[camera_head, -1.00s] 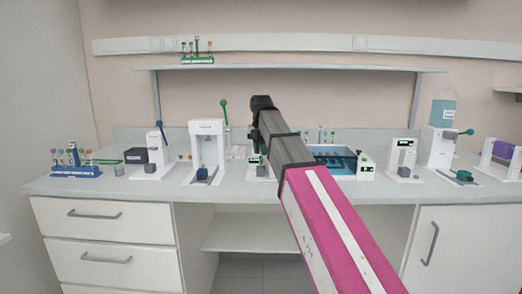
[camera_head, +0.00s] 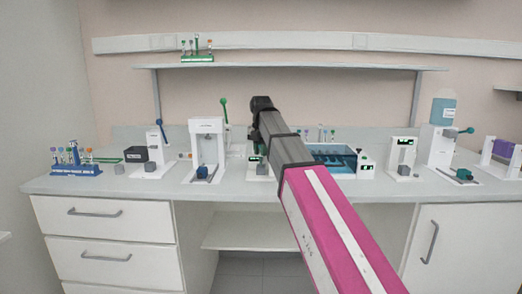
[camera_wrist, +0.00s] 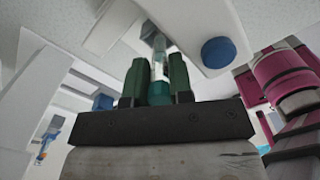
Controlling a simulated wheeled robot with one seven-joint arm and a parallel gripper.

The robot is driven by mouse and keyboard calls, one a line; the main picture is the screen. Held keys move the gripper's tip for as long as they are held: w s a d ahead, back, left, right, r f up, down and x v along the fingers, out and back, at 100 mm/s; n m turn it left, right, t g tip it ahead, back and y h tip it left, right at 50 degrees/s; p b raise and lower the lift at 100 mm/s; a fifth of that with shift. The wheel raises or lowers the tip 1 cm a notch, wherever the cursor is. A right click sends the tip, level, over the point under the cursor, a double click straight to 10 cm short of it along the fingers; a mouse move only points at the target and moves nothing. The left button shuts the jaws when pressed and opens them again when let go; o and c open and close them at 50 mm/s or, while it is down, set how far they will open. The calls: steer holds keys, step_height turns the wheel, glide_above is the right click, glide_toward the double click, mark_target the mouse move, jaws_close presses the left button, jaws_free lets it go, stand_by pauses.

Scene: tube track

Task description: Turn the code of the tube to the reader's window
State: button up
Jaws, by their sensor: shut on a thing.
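In the wrist view, my gripper (camera_wrist: 159,70) has its two green fingers shut on a slim clear tube (camera_wrist: 159,48). The teal cap (camera_wrist: 159,93) is at the near end, low between the fingers. A pale band shows on the tube between the fingers, but I cannot make out a code on it. The tube's far end is beside a white device (camera_wrist: 190,22) with a round blue knob (camera_wrist: 218,52). I cannot tell whether they touch. A white unit with a small green display (camera_head: 257,168), possibly the reader, is partly behind the arm.
A white press with a green lever (camera_head: 207,140) stands left of my arm. A blue tray (camera_head: 335,157) and a white display stand (camera_head: 403,158) are to the right. A blue tube rack (camera_head: 75,170) is at the far left. The bench's front strip is clear.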

steer(key=shift+f, duration=0.45)
stand_by(0.3)
steer(key=shift+r, duration=0.1)
steer(key=shift+r, duration=1.05)
steer(key=o, duration=0.8)
steer(key=shift+o, duration=0.2)
steer(key=shift+d, duration=0.1)
